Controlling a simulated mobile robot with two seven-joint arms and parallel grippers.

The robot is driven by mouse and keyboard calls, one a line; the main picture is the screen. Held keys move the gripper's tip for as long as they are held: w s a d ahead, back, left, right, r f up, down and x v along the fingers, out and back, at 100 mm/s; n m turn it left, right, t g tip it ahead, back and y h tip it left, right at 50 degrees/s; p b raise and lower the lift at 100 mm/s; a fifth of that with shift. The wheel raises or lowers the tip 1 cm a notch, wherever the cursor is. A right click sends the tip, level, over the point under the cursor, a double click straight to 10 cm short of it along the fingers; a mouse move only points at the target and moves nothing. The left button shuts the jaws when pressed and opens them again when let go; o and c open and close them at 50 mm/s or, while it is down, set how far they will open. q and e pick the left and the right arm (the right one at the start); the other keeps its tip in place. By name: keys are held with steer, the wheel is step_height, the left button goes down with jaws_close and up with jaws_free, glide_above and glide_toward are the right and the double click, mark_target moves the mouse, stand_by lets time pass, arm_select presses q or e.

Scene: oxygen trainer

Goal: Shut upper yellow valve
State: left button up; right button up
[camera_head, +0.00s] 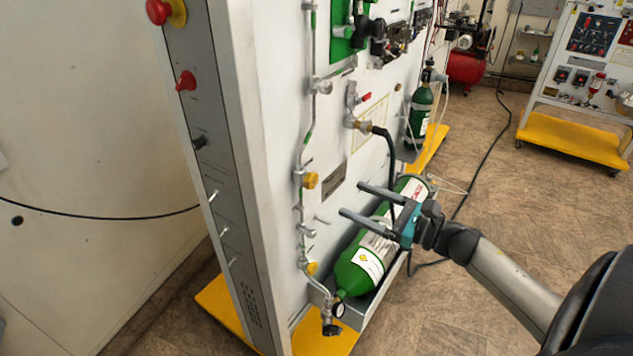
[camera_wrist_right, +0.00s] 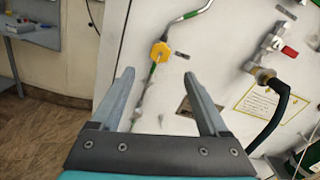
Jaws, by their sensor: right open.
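The upper yellow valve (camera_head: 311,180) sits on the thin pipe running down the panel's front face. In the right wrist view the yellow valve (camera_wrist_right: 160,52) with a pipe rising from it is beyond my fingertips, which I take to be the upper one. A lower yellow valve (camera_head: 312,268) is further down the same pipe. My right gripper (camera_head: 352,199) is open and empty, its fingers pointing left toward the panel, to the right of the upper valve and apart from it. It also shows in the right wrist view (camera_wrist_right: 158,75). My left gripper is not in view.
A green cylinder (camera_head: 358,272) lies in a tray below my right gripper. A black hose (camera_head: 390,155) hangs from a fitting near a red-handled valve (camera_head: 365,97). A yellow base (camera_head: 215,305) juts out below the panel. Open floor lies to the right.

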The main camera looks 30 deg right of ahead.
mark_target(314, 183)
steer(key=x, duration=1.1)
jaws_close()
stand_by(0.6)
